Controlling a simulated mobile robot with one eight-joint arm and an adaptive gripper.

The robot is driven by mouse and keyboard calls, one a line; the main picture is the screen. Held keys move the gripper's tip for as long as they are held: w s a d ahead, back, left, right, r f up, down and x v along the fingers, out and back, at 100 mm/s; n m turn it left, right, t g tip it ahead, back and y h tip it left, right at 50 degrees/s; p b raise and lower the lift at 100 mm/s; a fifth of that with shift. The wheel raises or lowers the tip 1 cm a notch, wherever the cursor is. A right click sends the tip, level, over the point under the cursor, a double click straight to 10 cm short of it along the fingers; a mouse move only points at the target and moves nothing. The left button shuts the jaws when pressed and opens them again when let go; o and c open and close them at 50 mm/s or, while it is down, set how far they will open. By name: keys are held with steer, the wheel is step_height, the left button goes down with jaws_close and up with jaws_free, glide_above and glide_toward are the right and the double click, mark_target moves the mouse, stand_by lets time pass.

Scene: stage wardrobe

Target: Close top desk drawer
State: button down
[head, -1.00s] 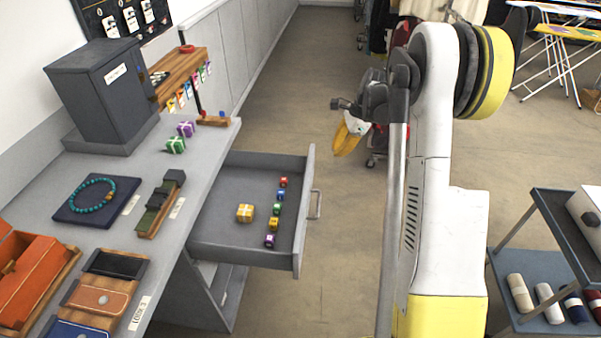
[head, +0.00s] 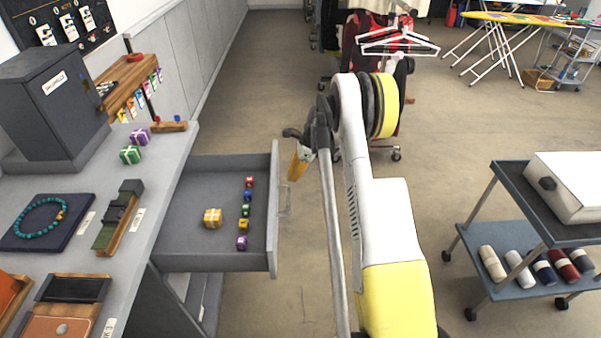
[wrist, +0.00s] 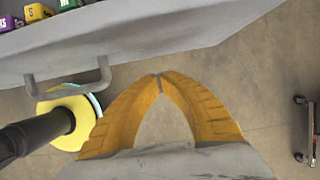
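The grey top desk drawer (head: 185,245) is pulled out to the right of the desk in the head view. Its handle (head: 285,198) is on the front panel, which faces right. Inside are a yellow gift box (head: 212,218) and a row of several small coloured cubes (head: 245,210). My gripper (head: 298,170) is beside the upper part of the drawer front, close to the handle. In the wrist view my gripper's yellow fingers (wrist: 158,78) meet at their tips with nothing between them. The drawer handle (wrist: 70,86) shows to their left, apart from them.
The desk (head: 165,190) holds a dark cabinet (head: 55,110), two small gift boxes, a bracelet on a pad (head: 45,222) and trays. A trolley (head: 500,262) with rolls stands at right. A clothes rack with hangers (head: 400,45) is behind my arm.

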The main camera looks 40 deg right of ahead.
steer(key=shift+w+a, duration=0.35)
steer(key=shift+a, duration=0.2)
steer(key=shift+w+a, duration=0.3)
steer(key=shift+a, duration=0.2)
steer(key=shift+r, duration=0.1)
